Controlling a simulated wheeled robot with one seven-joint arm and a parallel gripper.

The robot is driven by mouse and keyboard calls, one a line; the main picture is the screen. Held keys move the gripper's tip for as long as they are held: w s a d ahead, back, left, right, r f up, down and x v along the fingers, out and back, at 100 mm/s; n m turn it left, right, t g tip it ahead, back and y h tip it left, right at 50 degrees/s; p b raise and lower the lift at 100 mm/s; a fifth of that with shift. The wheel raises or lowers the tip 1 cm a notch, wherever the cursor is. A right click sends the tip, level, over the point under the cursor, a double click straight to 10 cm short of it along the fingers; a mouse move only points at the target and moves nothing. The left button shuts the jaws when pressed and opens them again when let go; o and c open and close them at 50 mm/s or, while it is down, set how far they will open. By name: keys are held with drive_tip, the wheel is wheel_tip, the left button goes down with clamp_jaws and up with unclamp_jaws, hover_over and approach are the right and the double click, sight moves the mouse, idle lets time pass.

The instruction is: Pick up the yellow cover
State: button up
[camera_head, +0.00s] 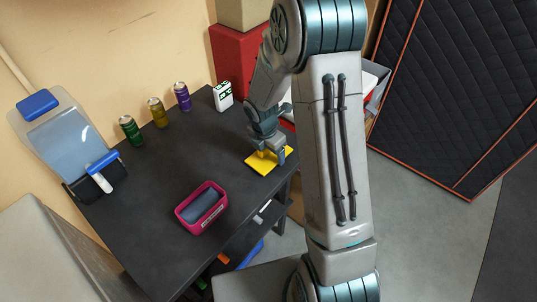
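The yellow cover (259,165) lies flat on the dark table (150,215), near its right edge in the head view. My gripper (273,156) points down right over the cover, with its fingertips at or just above it. One finger shows at the right side of the cover. The other finger is hard to make out, and the gripper and wrist hide the cover's upper part. I cannot tell whether the fingers touch or grip the cover.
A pink bin (190,223) stands front centre on the table. Green (131,130), yellow (158,112) and purple (182,97) cans and a white-green box (222,97) line the wall side. A clear dispenser (72,135) stands left, a red box (236,62) behind. The table's middle is clear.

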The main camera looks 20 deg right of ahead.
drive_tip(key=shift+c, duration=1.1)
drive_tip(key=shift+r, duration=0.15)
